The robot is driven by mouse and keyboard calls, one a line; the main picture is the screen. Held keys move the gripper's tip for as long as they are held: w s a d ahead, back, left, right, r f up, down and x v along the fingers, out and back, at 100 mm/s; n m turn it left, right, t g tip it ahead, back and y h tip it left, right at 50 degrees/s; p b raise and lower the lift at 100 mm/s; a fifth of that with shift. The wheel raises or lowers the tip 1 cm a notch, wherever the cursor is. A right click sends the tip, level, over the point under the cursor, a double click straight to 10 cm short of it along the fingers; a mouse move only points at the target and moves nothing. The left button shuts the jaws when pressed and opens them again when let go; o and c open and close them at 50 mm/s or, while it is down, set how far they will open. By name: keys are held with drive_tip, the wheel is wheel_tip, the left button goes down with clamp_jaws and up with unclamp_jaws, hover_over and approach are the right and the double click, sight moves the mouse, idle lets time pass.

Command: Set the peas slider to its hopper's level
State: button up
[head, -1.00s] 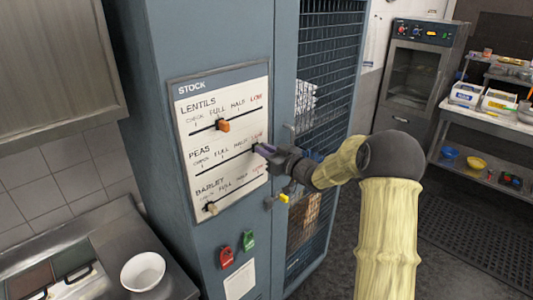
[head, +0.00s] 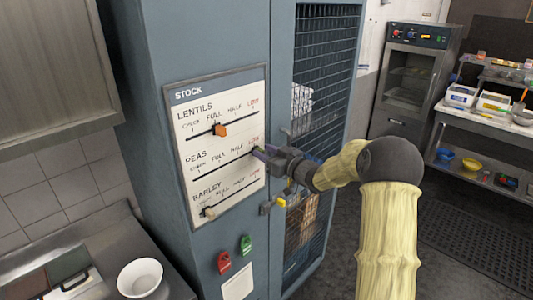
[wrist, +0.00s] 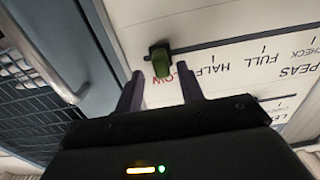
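The stock board (head: 215,145) on the blue cabinet has rows for lentils, peas and barley, each with CHECK, FULL, HALF and LOW. The green peas slider knob (wrist: 160,64) is at the LOW end of its track in the wrist view, where the board appears upside down. In the head view my gripper hides this knob. My gripper (head: 262,152) is at the right end of the peas row. In the wrist view my gripper (wrist: 160,75) is open, its fingertips on either side of the knob with gaps visible. I cannot make out any hopper level.
The orange lentils knob (head: 220,130) sits between FULL and HALF. The pale barley knob (head: 208,211) is near CHECK. A yellow latch (head: 279,202) and mesh door (head: 325,90) are right of the board.

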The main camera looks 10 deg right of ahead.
drive_tip(key=shift+s, duration=0.1)
drive_tip(key=b+v, duration=0.6)
drive_tip(key=v, duration=1.1)
drive_tip(key=shift+d, duration=0.2)
drive_tip(key=s+a+f+m+g+h, duration=0.2)
drive_tip(key=s+f+m+g+h, duration=0.3)
drive_tip(key=f+h, duration=0.55)
drive_tip(key=s+a+f+m+g, duration=0.1)
drive_tip(key=s+a+f+g, duration=0.2)
drive_tip(key=s, duration=0.6)
drive_tip(key=s+a+f+m+g, duration=0.1)
drive_tip(key=s+a+f+g, duration=0.2)
drive_tip(key=s, duration=0.7)
drive_tip(key=shift+s+f+g, duration=0.15)
drive_tip(key=shift+f+g, duration=0.35)
drive_tip(key=shift+f, duration=0.25)
